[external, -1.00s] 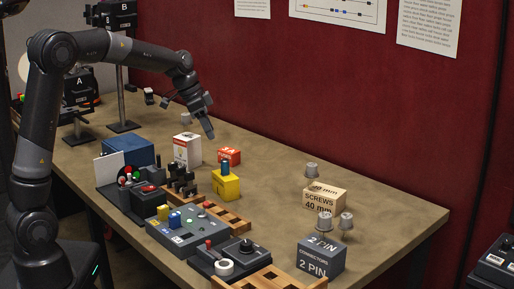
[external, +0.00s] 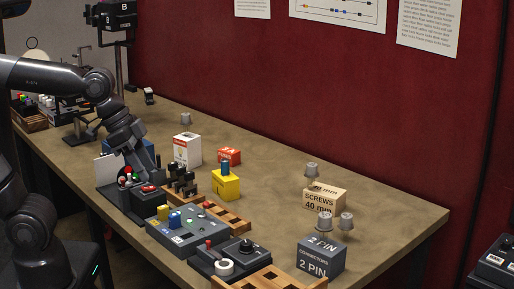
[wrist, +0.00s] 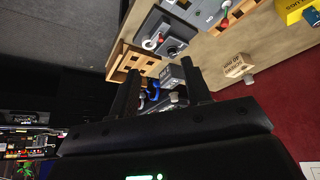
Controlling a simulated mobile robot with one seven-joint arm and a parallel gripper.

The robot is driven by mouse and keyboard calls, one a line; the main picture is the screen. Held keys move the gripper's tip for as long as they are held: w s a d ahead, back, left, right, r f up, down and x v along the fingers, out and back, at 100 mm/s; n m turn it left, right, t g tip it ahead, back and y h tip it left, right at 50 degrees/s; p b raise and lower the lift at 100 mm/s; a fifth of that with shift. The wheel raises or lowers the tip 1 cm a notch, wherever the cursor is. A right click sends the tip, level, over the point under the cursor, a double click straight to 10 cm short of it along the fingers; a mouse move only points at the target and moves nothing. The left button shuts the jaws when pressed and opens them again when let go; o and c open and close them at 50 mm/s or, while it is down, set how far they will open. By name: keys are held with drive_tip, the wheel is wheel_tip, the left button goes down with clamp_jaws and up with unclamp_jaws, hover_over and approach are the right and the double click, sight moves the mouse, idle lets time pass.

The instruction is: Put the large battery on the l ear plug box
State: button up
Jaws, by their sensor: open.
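A yellow box (external: 226,187) stands on the table, with a blue upright cylinder (external: 225,169) on its top. The box's lettering is too small to read, and I cannot tell whether the cylinder is the large battery. Part of a yellow box (wrist: 297,10) shows at the top right of the wrist view. My gripper (external: 152,182) is low over the black button panel at the left, left of the yellow box and apart from it. In the wrist view my gripper (wrist: 160,88) has its fingers spread wide, and nothing is visibly clamped.
Button consoles (external: 187,228) and wooden racks (external: 257,282) line the front edge. A white-and-red box (external: 187,150), a red box (external: 229,156), a screws box (external: 324,200) and a grey 2 PIN box (external: 320,257) stand behind or right. Silver caps (external: 312,170) sit nearby. The right-middle tabletop is mostly clear.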

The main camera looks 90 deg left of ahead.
drive_tip(key=s+d+f, duration=0.2)
drive_tip(key=s+d, duration=0.3)
drive_tip(key=s, duration=0.1)
drive_tip(key=shift+s+f, duration=0.15)
drive_tip(key=shift+f, duration=0.15)
